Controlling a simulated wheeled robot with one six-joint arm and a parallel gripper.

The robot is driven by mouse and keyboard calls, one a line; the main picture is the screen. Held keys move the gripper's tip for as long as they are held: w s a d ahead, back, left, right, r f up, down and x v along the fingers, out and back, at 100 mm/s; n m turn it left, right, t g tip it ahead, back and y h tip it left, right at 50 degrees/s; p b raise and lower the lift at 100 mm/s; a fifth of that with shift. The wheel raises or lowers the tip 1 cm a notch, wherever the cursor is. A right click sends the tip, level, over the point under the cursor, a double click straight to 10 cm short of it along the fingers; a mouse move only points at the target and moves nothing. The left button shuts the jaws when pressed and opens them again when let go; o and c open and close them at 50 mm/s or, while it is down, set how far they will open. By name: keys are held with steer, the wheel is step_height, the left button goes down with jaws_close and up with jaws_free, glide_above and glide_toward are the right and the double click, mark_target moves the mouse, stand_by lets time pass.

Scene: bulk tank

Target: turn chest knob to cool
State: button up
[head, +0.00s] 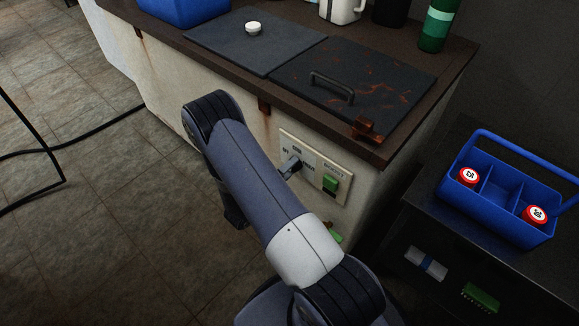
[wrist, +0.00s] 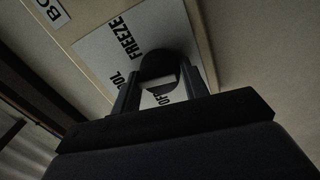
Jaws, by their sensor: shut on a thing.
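The chest knob (wrist: 158,64) is dark and round-ended, on a pale label plate (wrist: 98,45) in the wrist view. The words FREEZE and OFF and part of COOL show around it; a pale band lies across the knob's near part. My gripper (wrist: 156,82) has one finger on each side of the knob and is shut on it. Which word the knob points to cannot be told. In the head view the control panel (head: 313,160) is on the front of the chest (head: 190,85), with the gripper and knob small and partly hidden by my arm.
A green button (head: 331,184) sits right of the knob on the panel. A blue caddy (head: 503,190) with red-capped items stands on a dark cart at right. A black cable (head: 85,143) crosses the floor.

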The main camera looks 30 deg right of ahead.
steer(key=shift+n, duration=0.6)
steer(key=o, duration=1)
steer(key=shift+c, duration=0.2)
steer(key=shift+a, duration=0.15)
steer(key=p+v, duration=0.1)
steer(key=v, duration=0.9)
steer(key=shift+a, duration=0.3)
steer(key=shift+s+d, duration=0.1)
steer(key=x, duration=1)
steer(key=shift+d+b, duration=0.3)
steer(key=shift+d, duration=0.05)
